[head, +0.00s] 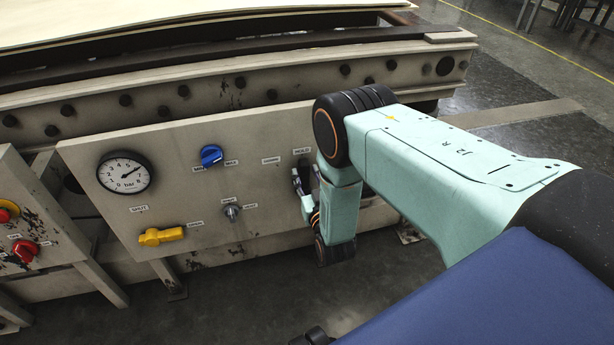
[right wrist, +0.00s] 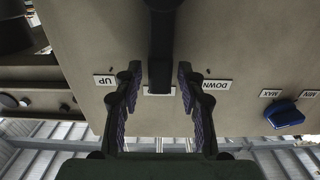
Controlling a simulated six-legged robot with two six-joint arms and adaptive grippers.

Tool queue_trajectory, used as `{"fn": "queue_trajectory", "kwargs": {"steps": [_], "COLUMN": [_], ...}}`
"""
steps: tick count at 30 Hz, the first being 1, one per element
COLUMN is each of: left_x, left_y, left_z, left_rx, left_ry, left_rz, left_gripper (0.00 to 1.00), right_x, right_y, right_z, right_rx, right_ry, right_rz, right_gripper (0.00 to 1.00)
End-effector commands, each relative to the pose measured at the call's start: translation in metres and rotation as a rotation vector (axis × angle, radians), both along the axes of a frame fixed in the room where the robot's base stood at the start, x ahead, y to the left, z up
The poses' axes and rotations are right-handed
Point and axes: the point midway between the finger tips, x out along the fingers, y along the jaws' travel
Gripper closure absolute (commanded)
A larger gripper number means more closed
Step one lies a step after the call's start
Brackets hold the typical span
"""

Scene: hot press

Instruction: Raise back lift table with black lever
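The black lever (right wrist: 161,45) shows in the right wrist view as a dark upright bar, between the UP label (right wrist: 105,80) and the DOWN label (right wrist: 217,84). My right gripper (right wrist: 160,72) is open, with one finger on each side of the lever and a visible gap to both. In the head view my right gripper (head: 305,186) is at the right end of the beige control panel (head: 190,205), just below the HOLD label (head: 301,151). My arm and fingers mostly hide the lever there. My left gripper is not in view. I cannot tell which part is the back lift table.
The panel also carries a pressure gauge (head: 124,173), a blue knob (head: 211,155), a yellow handle (head: 161,236) and a small grey knob (head: 232,212). A pale board (head: 150,18) lies on top of the machine. A second panel with red knobs (head: 25,250) stands at left.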

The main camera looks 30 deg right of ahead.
Motion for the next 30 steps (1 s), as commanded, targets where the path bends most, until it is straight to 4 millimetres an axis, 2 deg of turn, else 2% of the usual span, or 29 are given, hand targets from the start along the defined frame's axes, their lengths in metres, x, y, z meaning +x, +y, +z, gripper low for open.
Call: {"fn": "queue_trajectory", "kwargs": {"steps": [10,14,30], "left_x": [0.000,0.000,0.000], "left_y": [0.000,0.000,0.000], "left_z": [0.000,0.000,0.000], "left_rx": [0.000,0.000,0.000], "left_ry": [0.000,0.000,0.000], "left_rz": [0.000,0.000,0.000], "left_gripper": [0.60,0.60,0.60], "right_x": [0.001,-0.007,-0.102], "right_y": [0.000,0.002,0.025], "right_z": [0.001,0.000,0.000], "right_rx": [0.001,0.000,0.000], "right_ry": [-0.002,0.000,0.002], "right_rz": [0.000,0.000,0.001], "right_gripper": [0.52,0.52,0.52]}}
